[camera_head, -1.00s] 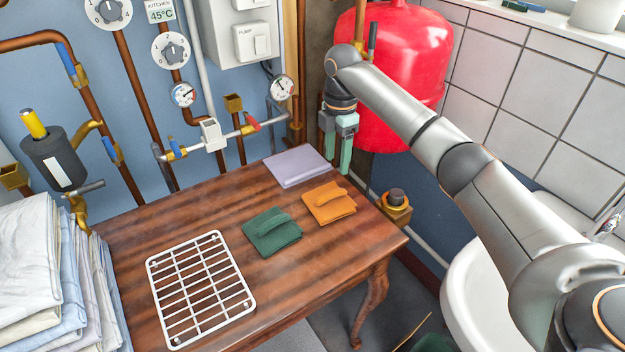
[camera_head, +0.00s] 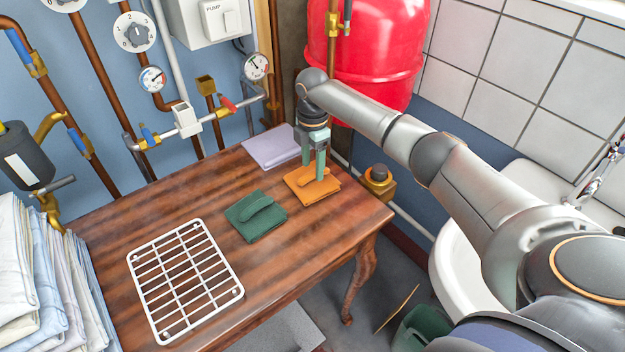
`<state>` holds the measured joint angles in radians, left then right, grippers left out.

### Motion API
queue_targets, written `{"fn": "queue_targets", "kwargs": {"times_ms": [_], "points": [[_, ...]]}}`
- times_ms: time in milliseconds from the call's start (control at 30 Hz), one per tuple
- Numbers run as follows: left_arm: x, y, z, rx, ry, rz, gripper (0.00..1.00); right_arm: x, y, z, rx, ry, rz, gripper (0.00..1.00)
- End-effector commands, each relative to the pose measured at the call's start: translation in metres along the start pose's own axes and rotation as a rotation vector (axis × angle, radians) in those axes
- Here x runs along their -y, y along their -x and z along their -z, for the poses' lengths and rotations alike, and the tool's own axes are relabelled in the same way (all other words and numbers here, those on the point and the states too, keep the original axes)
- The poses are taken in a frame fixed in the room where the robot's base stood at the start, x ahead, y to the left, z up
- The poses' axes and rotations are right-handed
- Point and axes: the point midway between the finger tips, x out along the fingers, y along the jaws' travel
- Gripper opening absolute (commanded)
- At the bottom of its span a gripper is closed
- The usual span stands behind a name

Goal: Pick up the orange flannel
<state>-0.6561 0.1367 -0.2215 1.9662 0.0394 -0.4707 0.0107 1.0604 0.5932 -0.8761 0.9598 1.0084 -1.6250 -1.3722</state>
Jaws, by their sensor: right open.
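The orange flannel (camera_head: 304,192) lies folded on the wooden table, near its right back corner, with a raised fold on top. My right gripper (camera_head: 313,178) points down over it, its green fingers open. The fingertips are at the raised fold, and I cannot tell whether they touch it. Part of the flannel is hidden behind the fingers. My left gripper is not in view.
A green flannel (camera_head: 257,221) lies to the left of the orange one and a lilac cloth (camera_head: 271,150) behind it. A white wire rack (camera_head: 163,249) sits on the wooden table (camera_head: 110,224). Folded linen (camera_head: 32,275) is stacked at the left. A red tank (camera_head: 368,60) stands behind.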

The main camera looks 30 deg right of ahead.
Motion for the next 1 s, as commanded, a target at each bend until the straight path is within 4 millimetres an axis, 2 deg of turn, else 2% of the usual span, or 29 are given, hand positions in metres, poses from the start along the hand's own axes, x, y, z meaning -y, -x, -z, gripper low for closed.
{"fn": "queue_targets", "kwargs": {"times_ms": [33,133,400,900,1000], "points": [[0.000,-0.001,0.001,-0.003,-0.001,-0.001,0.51,0.000,-0.009,0.000,-0.001,-0.001,0.002,0.60],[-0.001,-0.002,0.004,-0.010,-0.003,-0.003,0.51,0.000,-0.016,0.001,-0.001,0.000,0.000,0.60],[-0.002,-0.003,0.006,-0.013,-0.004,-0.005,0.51,0.000,-0.018,0.000,-0.001,0.001,-0.001,0.59],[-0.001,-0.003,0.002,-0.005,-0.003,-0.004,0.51,0.000,-0.018,0.000,0.000,0.000,-0.001,0.03],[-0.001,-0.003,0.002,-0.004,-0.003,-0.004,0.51,0.000,-0.018,0.000,0.000,0.000,-0.001,0.00]]}}
